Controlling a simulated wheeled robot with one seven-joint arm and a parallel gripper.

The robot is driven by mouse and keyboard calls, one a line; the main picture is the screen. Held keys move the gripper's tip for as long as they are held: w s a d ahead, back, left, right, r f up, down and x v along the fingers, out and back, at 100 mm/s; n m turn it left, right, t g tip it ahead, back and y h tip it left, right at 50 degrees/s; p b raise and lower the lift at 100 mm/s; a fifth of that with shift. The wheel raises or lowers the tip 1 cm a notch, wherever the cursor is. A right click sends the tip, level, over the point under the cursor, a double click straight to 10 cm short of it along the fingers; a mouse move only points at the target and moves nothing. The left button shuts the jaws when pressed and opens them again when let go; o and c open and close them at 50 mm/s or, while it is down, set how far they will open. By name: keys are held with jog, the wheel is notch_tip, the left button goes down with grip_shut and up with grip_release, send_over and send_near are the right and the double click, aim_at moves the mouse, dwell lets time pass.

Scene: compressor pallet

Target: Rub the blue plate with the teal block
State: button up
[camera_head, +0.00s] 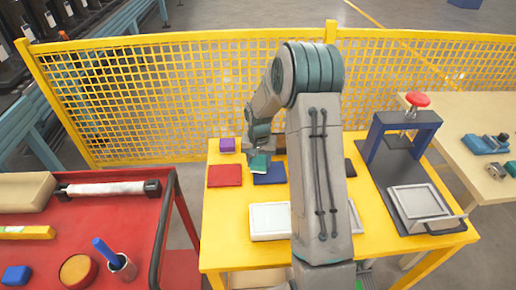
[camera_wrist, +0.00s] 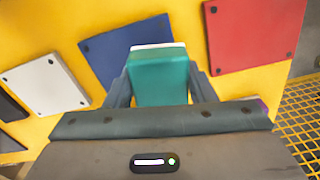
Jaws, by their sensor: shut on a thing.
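The blue plate (camera_head: 270,175) lies flat on the yellow table, beside a red plate. It also shows in the wrist view (camera_wrist: 108,50), partly hidden behind the teal block (camera_wrist: 160,78). My gripper (camera_wrist: 160,88) is shut on the teal block, with one finger on each side of it. The block has a pale layer at its far end. In the head view the teal block (camera_head: 259,163) is over the upper left part of the blue plate. I cannot tell whether it touches the plate.
The red plate (camera_head: 224,176) lies left of the blue one, with a purple block (camera_head: 227,145) behind it. A white plate (camera_wrist: 47,85) shows in the wrist view. A press frame (camera_head: 398,140) stands at the right. A yellow mesh fence (camera_head: 170,95) runs behind the table.

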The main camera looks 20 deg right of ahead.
jog(key=shift+r+p, duration=1.35)
jog(key=shift+r, duration=1.35)
